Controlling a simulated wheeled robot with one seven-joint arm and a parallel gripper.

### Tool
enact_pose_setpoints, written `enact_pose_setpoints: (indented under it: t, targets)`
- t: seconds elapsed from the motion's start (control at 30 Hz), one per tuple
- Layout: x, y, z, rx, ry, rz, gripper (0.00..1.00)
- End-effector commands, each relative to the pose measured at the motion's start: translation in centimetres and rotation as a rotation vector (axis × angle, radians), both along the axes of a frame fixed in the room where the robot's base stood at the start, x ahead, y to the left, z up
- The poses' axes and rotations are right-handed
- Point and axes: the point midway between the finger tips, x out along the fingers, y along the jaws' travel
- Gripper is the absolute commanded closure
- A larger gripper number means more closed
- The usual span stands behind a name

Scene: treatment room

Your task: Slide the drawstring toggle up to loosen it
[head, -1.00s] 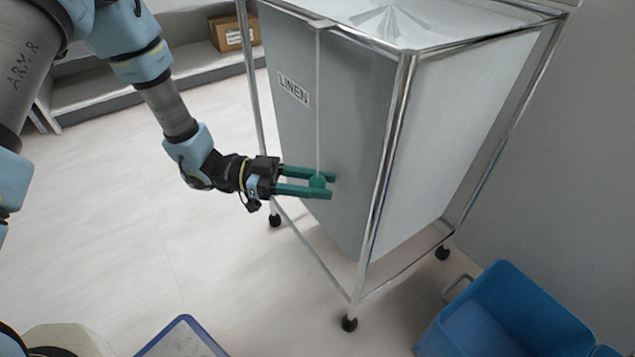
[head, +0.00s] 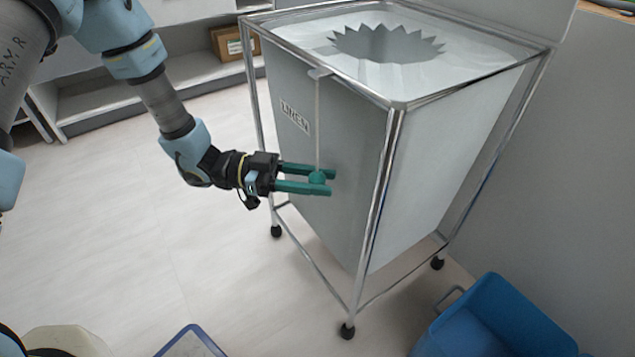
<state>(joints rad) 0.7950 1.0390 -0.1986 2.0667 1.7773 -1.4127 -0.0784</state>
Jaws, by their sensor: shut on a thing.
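The drawstring toggle (head: 317,179) is a small green ball on a pale cord (head: 318,120). The cord hangs straight down the front of the grey linen bag (head: 345,150) from a small light tab (head: 319,73) at the frame's top rail. My gripper (head: 326,181) reaches in from the left with its two green fingers shut on the toggle, about halfway down the bag's front. The bag's mouth (head: 385,45) is a wide, jagged-edged opening in the gathered top. The fingers partly cover the toggle.
The bag hangs in a chrome frame (head: 376,200) on casters. A blue bin (head: 490,320) stands at the lower right. A shelf (head: 85,92) with a cardboard box (head: 232,43) is behind. Bare floor lies left of the frame.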

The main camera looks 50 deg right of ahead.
Motion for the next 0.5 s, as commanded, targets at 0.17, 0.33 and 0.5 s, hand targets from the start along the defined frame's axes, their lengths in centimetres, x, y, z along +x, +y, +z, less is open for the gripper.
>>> enact_pose_setpoints:
  t: [0.17,0.33,0.5]
  targets:
    - [0.12,0.06,1.2,0.001,-0.002,0.002,1.0]
    - [0.12,0.06,1.04,0.001,-0.002,0.002,1.0]
    - [0.12,0.05,1.03,0.001,-0.002,0.002,0.5]
